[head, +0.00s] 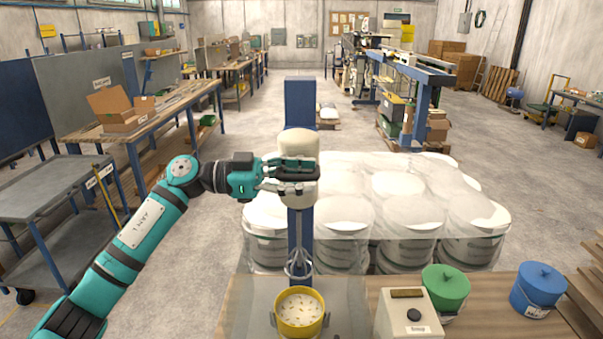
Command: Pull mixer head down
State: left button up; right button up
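The mixer stands in the middle of the head view, with a blue column (299,97) and a cream mixer head (299,143) on it. A wire whisk (298,264) hangs from the head, above a yellow pot (299,312) with pale, speckled contents. The whisk's lower end shows just over the pot's rim. My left gripper (290,172) is at the lower part of the mixer head, with its fingers across the head's front. I cannot tell whether they grip it or only touch it. My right gripper is not in view.
A beige control box (408,313) with a black knob, a green lidded bucket (446,288) and a blue lidded bucket (538,289) stand on the wooden table (480,322) at right. Wrapped white buckets (385,205) stand behind. A grey cart (45,190) is at left.

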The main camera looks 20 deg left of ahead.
pick_arm(q)
grip_shut()
dwell(0.4)
notch_tip(320, 180, down, 25)
jog(key=b, duration=0.7)
jog(key=shift+r, duration=0.15)
grip_release()
jog(key=shift+s, duration=0.2)
jog(key=shift+w, duration=0.15)
